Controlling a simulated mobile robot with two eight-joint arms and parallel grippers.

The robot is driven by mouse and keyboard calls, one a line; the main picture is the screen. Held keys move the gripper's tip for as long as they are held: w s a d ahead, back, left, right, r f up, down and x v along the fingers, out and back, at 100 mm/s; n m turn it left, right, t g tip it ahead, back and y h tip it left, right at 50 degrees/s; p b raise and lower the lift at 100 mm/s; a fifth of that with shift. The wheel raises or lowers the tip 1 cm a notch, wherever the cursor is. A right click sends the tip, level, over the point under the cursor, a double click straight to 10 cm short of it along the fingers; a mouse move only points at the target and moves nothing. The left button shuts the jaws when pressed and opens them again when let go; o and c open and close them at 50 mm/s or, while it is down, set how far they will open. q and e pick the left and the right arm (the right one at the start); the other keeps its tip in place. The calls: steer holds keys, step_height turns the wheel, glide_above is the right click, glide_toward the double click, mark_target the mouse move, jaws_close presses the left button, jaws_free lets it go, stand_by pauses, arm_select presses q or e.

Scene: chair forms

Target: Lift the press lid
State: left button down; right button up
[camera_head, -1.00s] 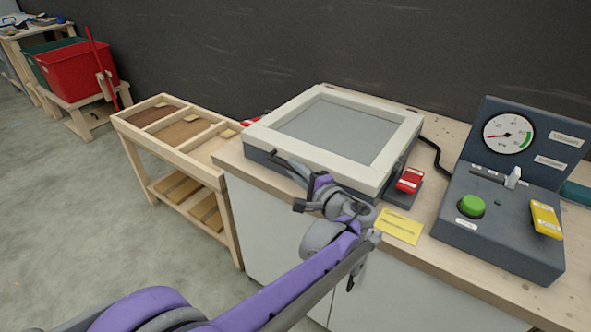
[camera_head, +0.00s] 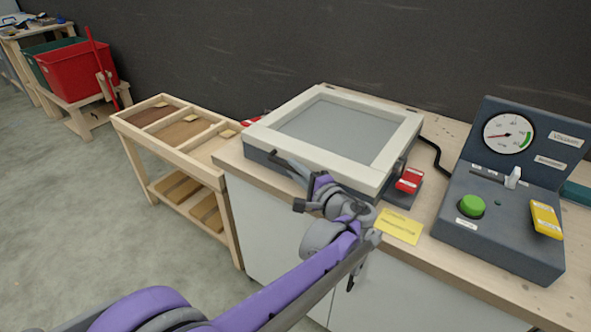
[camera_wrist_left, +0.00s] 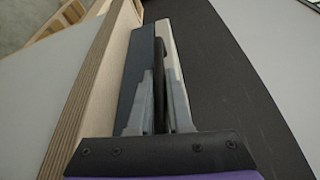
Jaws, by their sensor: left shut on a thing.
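The press (camera_head: 338,139) sits on the bench with its lid down. The lid has a cream frame (camera_head: 400,148) around a grey panel (camera_head: 328,130), above a dark base. My left gripper (camera_head: 306,184) is at the front edge of the press, by the dark handle (camera_head: 288,164). In the left wrist view, the fingers of my left gripper (camera_wrist_left: 161,80) are shut on the dark handle (camera_wrist_left: 159,88), beside the cream lid edge (camera_wrist_left: 168,45). In the head view my gripper partly hides the handle and the press front. My right gripper is out of view.
A red switch (camera_head: 409,180) and a yellow note (camera_head: 399,226) are right of my arm. A control box (camera_head: 500,232) with a gauge and green button stands further right. A wooden rack (camera_head: 172,152) is to the left. A dark wall stands behind the press.

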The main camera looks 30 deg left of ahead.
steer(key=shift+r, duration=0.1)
arm_select(q)
steer(key=w+r+m+g+p, duration=0.1)
steer(key=w+r+p, duration=0.3)
steer(key=r+p, duration=0.5)
steer(key=w+r+m+g+h+p, duration=0.1)
steer(key=w+r+m+p, duration=0.2)
steer(key=r+p, duration=0.7)
steer(key=shift+w+d+r, duration=0.35)
steer(key=shift+w+r, duration=0.4)
steer(key=shift+r, duration=2.9)
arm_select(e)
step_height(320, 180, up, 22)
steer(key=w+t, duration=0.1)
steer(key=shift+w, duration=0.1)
arm_select(q)
steer(key=c, duration=0.8)
jaws_free()
steer(key=shift+c, duration=0.2)
steer(key=shift+d, duration=0.1)
